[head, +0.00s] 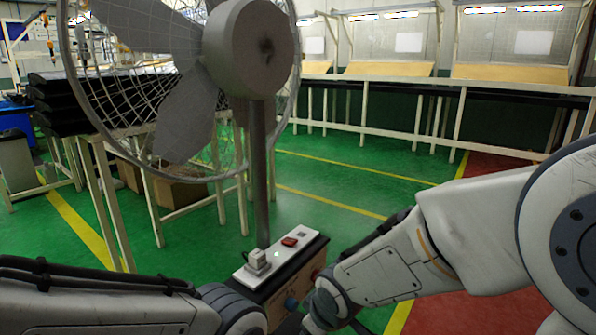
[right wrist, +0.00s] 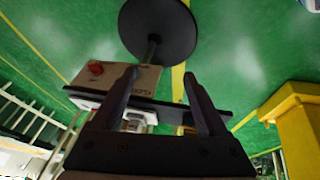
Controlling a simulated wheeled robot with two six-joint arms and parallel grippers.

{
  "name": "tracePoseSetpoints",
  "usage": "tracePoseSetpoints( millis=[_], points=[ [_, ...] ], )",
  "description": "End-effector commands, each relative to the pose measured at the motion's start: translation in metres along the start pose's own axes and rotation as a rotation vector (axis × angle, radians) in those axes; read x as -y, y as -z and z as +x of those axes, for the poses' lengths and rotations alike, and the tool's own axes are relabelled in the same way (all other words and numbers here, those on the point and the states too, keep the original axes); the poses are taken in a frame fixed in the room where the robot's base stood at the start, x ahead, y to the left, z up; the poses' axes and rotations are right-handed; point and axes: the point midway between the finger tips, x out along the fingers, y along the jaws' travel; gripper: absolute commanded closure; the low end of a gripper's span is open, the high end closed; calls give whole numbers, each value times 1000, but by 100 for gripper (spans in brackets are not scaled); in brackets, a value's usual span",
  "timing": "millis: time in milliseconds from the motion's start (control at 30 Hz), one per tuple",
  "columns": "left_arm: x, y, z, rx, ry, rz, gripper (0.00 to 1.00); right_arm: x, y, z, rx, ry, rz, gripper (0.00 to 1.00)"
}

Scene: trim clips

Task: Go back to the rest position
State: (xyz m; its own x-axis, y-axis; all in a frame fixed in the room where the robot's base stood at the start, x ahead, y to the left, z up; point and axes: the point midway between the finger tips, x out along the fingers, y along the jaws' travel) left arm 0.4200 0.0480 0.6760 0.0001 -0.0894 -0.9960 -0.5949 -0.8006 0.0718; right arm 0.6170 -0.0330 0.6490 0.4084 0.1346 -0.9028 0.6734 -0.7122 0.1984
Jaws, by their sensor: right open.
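My right gripper (right wrist: 162,74) is open, its two dark fingers apart with nothing gripped between them.
A large grey fan (head: 250,45) on a pole stands close in front, above the white panel (head: 272,258) with a red switch (head: 289,241) and a white plug (head: 257,261). A rack of black trays (head: 60,103) is at left. Benches (head: 390,85) line the back.

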Motion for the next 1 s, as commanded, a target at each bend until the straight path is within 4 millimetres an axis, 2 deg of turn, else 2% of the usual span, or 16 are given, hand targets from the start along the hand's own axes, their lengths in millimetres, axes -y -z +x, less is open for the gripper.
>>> tracePoseSetpoints(
  millis=[33,100,367,400,433,667,767,1000],
  points=[
    [0,0,0,0,0,0,50,20,-14,-20,41,28,28,24],
    [0,0,0,0,0,0,50,44,-39,-41,114,73,76,24],
    [0,0,0,0,0,0,50,115,-116,-105,331,231,169,24],
    [0,0,-6,1,0,0,50,120,-122,-117,356,249,177,24],
    [-1,1,-20,1,0,0,50,115,-115,-128,354,244,179,24],
    [-5,4,-74,-1,0,0,50,103,-93,-175,353,240,179,24],
    [-8,6,-104,0,0,0,50,97,-81,-202,352,240,178,24],
    [-14,10,-187,0,0,0,50,80,-49,-277,352,239,178,24]
  ],
)
